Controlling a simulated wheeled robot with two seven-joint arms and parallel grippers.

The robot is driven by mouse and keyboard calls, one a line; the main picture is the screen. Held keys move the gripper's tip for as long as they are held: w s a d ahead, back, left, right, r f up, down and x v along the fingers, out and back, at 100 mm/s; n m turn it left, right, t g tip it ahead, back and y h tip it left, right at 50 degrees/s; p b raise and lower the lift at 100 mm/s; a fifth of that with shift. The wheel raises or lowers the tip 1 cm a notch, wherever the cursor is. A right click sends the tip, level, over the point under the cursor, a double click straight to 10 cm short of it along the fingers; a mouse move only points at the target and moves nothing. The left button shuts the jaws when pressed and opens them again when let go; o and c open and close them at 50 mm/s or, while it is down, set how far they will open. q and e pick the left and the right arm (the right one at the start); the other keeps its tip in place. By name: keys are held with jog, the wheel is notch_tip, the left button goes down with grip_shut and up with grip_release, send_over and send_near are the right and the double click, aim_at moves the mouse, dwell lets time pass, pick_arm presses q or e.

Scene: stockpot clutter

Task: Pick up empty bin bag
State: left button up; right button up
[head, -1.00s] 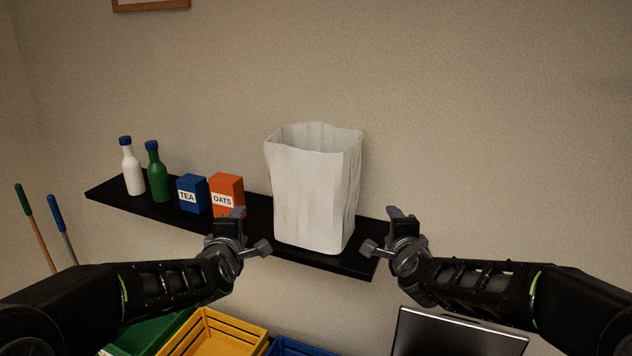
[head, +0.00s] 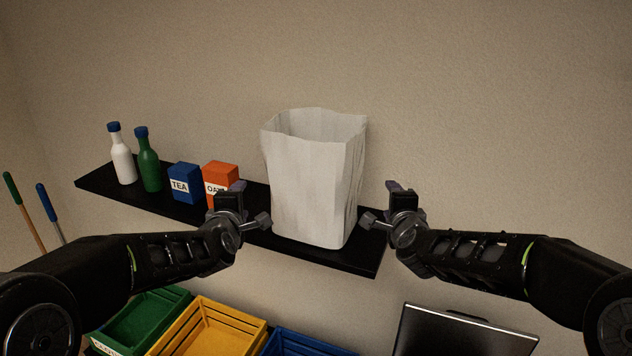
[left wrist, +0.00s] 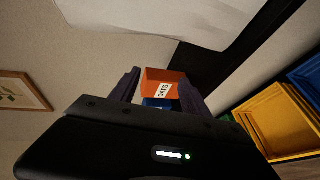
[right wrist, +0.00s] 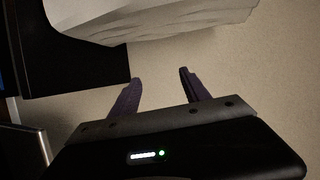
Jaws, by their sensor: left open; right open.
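The empty bin bag (head: 310,190) is white, open at the top and stands upright on the black shelf (head: 140,205) near its right end. It also shows at the top of the left wrist view (left wrist: 165,18) and of the right wrist view (right wrist: 140,15). My left gripper (head: 232,195) is open and empty, just left of the bag and in front of the oats box. My right gripper (head: 398,192) is open and empty, just right of the bag. Neither gripper appears to touch the bag.
A white bottle (head: 122,158), a green bottle (head: 148,165), a blue tea box (head: 184,184) and an orange oats box (head: 220,178) stand on the shelf's left. Below are green (head: 150,312), yellow (head: 215,335) and blue (head: 300,346) crates and a dark-topped, silver-edged object (head: 465,335).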

aim_at(267, 185)
pick_arm(q)
jog(key=d+x, duration=0.1)
jog(key=x, duration=1.2)
jog(key=shift+d, duration=0.3)
pick_arm(e)
jog(key=a+x, duration=0.1)
jog(key=x, duration=1.2)
jog(key=shift+a, duration=0.2)
pick_arm(q)
jog(key=shift+f, duration=0.15)
pick_arm(e)
jog(key=shift+f, duration=0.15)
pick_arm(q)
jog(key=shift+d, duration=0.95)
pick_arm(e)
jog(key=shift+a, duration=0.95)
pick_arm(q)
jog(key=shift+d, duration=0.4)
pick_arm(e)
jog(key=shift+a, duration=0.5)
